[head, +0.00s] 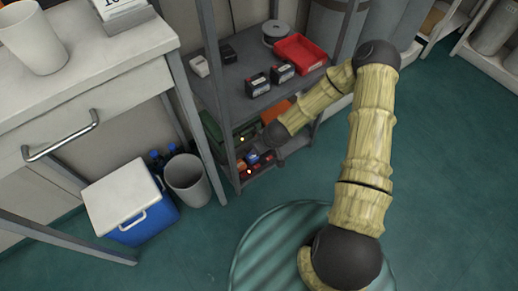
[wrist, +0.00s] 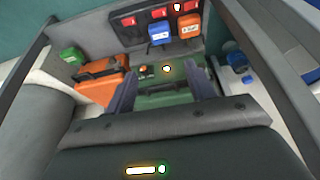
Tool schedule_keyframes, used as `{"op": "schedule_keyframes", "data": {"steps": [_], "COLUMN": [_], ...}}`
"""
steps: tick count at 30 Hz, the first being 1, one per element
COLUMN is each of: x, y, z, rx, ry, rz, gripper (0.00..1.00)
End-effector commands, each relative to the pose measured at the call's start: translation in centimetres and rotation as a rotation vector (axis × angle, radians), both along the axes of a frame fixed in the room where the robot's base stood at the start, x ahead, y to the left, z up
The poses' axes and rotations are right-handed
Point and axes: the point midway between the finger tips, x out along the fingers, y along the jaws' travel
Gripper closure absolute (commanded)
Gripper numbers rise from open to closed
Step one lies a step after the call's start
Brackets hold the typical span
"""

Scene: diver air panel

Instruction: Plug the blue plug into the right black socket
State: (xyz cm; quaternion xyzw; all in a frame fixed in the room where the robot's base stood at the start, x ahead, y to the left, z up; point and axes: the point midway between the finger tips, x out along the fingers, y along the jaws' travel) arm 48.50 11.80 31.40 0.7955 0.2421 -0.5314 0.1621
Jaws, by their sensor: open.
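The blue plug (wrist: 159,33) shows in the wrist view as a blue block with a white mark, at the lower edge of a dark panel (wrist: 128,36). An orange block (wrist: 188,27) of like size is just right of it. A row of red parts runs along the panel; I cannot make out the black sockets. My gripper (wrist: 166,78) is open and empty, its dark fingers apart and short of the panel. In the head view a small blue spot (head: 253,158) shows on the low shelf beside my wrist; details there are too small to tell.
An orange case (wrist: 103,82) and a green case (wrist: 168,92) lie near my fingers. A small green box (wrist: 72,55) is left. Shelf posts flank the low shelf. Above, the upper shelf (head: 232,92) holds a red tray (head: 300,53) and black boxes. The floor in front is clear.

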Motion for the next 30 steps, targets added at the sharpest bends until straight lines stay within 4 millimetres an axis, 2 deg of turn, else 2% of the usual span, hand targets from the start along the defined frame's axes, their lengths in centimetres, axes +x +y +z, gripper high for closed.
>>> {"op": "schedule_keyframes", "data": {"steps": [5, 30], "x": [0.4, 4.7], "y": [0.6, 3.4], "z": [-1.9, -14.3], "rx": [0.002, 0.002], "ry": [0.001, 0.002], "rz": [0.003, 0.001], "gripper": [0.45, 0.45]}}
